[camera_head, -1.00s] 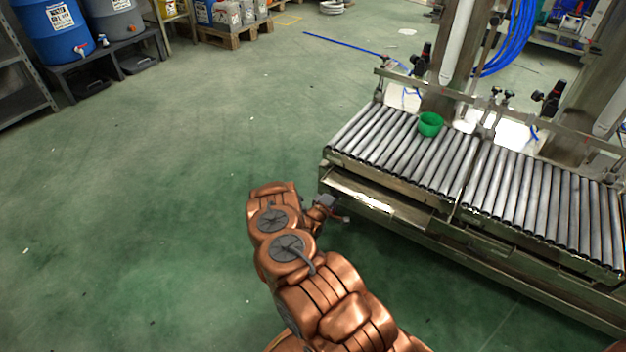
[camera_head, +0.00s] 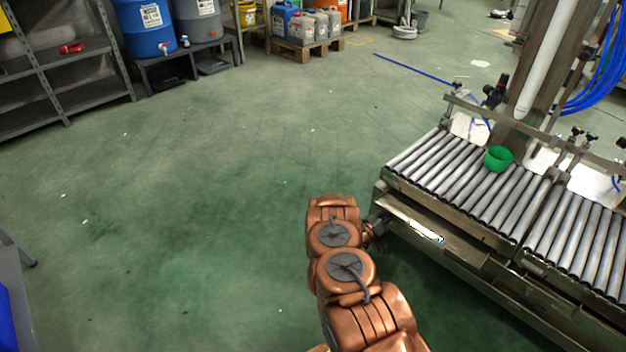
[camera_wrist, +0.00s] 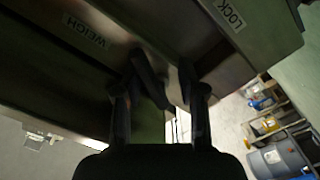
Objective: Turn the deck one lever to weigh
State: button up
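The roller deck (camera_head: 455,180) stands at the right in the head view, and my gripper (camera_head: 376,228) is at its near left corner, small and partly hidden by my arm. In the wrist view, a metal panel carries a WEIGH label (camera_wrist: 86,30) at upper left and a LOCK label (camera_wrist: 231,13) at upper right. A dark lever (camera_wrist: 150,80) sticks out below the panel, between the labels. My gripper (camera_wrist: 160,88) has its two fingers apart, on either side of the lever. A gap shows at the right finger; contact at the left finger is unclear.
A green bowl (camera_head: 498,158) sits on the rollers. The floor left of my arm is clear. Shelving (camera_head: 60,75), a blue barrel (camera_head: 146,28) and a pallet with canisters (camera_head: 308,45) stand at the back. A blue rod (camera_head: 415,69) lies near the deck.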

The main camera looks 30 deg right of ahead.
jog(key=a+m+b, duration=0.5)
jog(key=a+m, duration=0.3)
jog(key=w+a+r+n+t+y+p, duration=0.1)
jog(key=w+a+r+y+p, duration=0.4)
jog(key=a+r, duration=0.3)
jog(key=w+a+r+n+t+y+p, duration=0.1)
jog(key=w+a+r+t+y+p, duration=0.1)
jog(key=w+a+r+y+p, duration=0.2)
jog(key=shift+w+a+r+y+p, duration=0.4)
jog(key=shift+w+a+r+p, duration=0.7)
jog(key=shift+w+a+r, duration=1.5)
jog(key=shift+s+d+r, duration=0.25)
jog(key=shift+s+r, duration=0.05)
jog(key=shift+s, duration=0.15)
